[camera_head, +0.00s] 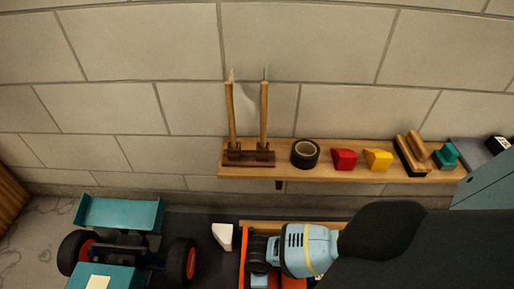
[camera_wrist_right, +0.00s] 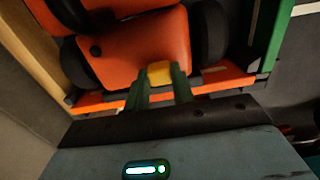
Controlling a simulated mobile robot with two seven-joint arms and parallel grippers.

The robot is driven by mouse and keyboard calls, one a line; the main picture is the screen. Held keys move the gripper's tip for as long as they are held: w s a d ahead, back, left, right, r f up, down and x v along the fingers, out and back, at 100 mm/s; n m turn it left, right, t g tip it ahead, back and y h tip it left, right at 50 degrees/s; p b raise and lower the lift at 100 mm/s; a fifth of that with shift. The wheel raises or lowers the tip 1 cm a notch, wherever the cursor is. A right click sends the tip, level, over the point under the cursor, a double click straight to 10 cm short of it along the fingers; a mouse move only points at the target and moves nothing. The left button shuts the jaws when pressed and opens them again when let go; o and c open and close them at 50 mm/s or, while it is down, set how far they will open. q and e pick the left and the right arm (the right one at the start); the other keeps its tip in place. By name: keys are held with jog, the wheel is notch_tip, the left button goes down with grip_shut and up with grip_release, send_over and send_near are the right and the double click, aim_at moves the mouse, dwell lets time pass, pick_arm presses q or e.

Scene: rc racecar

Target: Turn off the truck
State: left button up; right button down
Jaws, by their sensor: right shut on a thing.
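An orange vehicle with black wheels, which looks like the truck (camera_wrist_right: 125,40), fills the upper part of the right wrist view. A small yellow piece (camera_wrist_right: 160,73) sits at its near edge. My right gripper (camera_wrist_right: 166,84) has its two dark green fingers on either side of this yellow piece, shut on it. In the head view only orange edges of the truck (camera_head: 243,268) show, as my right arm covers most of it and hides the fingertips. My left gripper is not in view.
A teal car (camera_head: 120,215) with red-hubbed wheels stands at lower left. A white block (camera_head: 222,236) lies between it and the truck. A wooden wall shelf (camera_head: 325,173) holds two upright tools, a black tape roll (camera_head: 305,153), red and yellow blocks and brushes.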

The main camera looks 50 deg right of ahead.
jog(key=shift+w+a, duration=0.15)
jog(key=c, duration=1.2)
grip_release()
jog(key=shift+o, duration=0.2)
jog(key=shift+r+p, duration=2.3)
jog(key=shift+r, duration=1.65)
